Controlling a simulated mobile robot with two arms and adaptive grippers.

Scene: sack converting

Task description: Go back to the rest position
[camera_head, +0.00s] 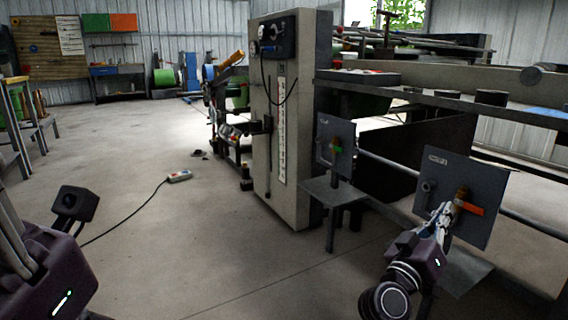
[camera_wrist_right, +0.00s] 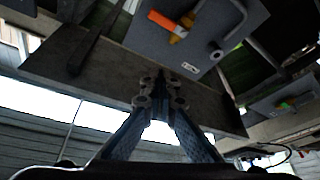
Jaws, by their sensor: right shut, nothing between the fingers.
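My right gripper (camera_head: 440,216) is in front of a grey panel (camera_head: 482,180) at the right of the head view. The panel carries an orange and yellow handle (camera_head: 470,208), which looks close behind the fingertips. In the right wrist view my right gripper (camera_wrist_right: 161,78) is shut and empty, its fingers meeting at the tips. There the panel (camera_wrist_right: 205,35) and its orange handle (camera_wrist_right: 162,20) are beyond the fingertips; I cannot tell whether they touch. My left arm shows at the lower left of the head view, but its fingers are out of sight.
A second grey panel (camera_head: 335,140) with a green knob stands left of the first, above a small metal shelf (camera_head: 335,192). A tall grey machine column (camera_head: 285,120) stands in the middle. A corded pendant (camera_head: 179,176) lies on the open floor (camera_head: 180,240).

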